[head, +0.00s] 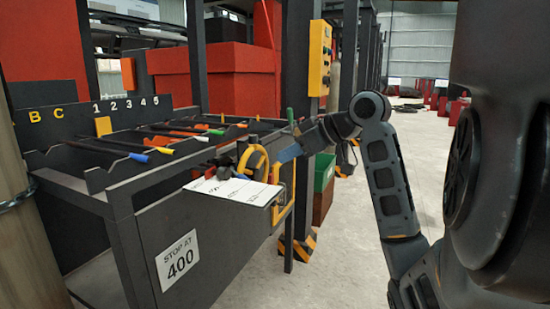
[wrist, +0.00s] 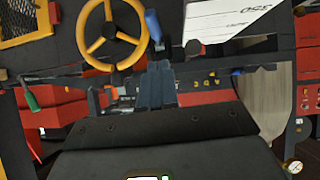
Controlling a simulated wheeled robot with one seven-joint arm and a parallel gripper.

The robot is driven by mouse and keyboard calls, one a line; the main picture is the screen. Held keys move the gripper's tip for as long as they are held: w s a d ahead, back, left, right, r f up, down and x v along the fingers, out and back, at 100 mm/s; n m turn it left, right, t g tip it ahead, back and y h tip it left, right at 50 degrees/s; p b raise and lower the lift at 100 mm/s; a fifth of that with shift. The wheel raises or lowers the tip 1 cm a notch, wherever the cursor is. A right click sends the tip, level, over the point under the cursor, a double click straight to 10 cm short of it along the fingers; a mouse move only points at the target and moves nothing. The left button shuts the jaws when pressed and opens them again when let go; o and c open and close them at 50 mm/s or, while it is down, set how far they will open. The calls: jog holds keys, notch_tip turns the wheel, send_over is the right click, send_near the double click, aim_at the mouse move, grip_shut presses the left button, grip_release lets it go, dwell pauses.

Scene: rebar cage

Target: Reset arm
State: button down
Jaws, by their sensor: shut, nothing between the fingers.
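My arm reaches in from the right in the head view, bent at the elbow. My gripper (head: 287,154) is above the right end of the dark bench, near the yellow handwheel (head: 248,160). In the wrist view my gripper (wrist: 156,72) points up the picture with its fingers together and nothing held. The handwheel (wrist: 112,35) shows beyond the fingertips to the left, and a blue handle (wrist: 153,25) is just beyond them. Whether the fingertips touch anything cannot be told.
The bench has a slotted rack holding bars with coloured ends (head: 139,157). White marked plates (head: 235,190) lie at its right end. A "STOP AT 400" sign (head: 178,261) is on its front. A yellow control box (head: 319,58) hangs behind. The floor (head: 345,240) right of the bench is clear.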

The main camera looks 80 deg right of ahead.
jog(key=shift+v, duration=0.85)
